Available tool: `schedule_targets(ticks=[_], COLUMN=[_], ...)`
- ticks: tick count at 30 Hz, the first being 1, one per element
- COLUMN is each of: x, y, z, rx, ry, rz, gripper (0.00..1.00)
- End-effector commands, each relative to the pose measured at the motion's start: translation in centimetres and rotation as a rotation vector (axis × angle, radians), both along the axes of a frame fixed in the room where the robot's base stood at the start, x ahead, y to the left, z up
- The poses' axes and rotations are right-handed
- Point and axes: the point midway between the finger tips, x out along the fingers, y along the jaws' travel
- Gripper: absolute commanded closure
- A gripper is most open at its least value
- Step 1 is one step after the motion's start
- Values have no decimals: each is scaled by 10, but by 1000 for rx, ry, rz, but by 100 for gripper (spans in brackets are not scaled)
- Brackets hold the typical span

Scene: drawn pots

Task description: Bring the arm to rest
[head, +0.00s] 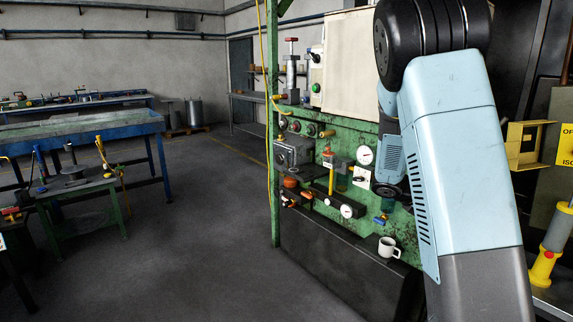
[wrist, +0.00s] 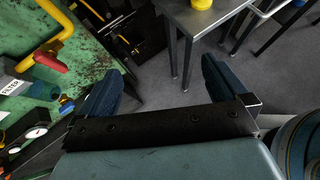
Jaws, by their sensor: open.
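My arm, light blue and grey, rises large at the right of the head view, in front of a green machine panel (head: 345,148). My gripper (wrist: 160,85) shows in the wrist view with its two dark blue fingers wide apart. Nothing is between the fingers. Beyond the gap are the grey floor and a metal table (wrist: 200,25). The fingertips cannot be made out in the head view, where my own arm covers part of the panel.
The panel carries gauges (head: 365,155), valves and a yellow handle (head: 331,178). A blue workbench (head: 85,130) and a small green table (head: 75,187) stand at left. The floor between is clear.

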Motion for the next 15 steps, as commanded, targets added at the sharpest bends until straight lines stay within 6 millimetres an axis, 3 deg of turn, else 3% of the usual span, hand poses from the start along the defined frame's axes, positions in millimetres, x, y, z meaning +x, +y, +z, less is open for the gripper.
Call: schedule_targets(ticks=[15], x=[-97], y=[48], z=[62], rx=[445], ry=[-477], rz=[-474], gripper=[0])
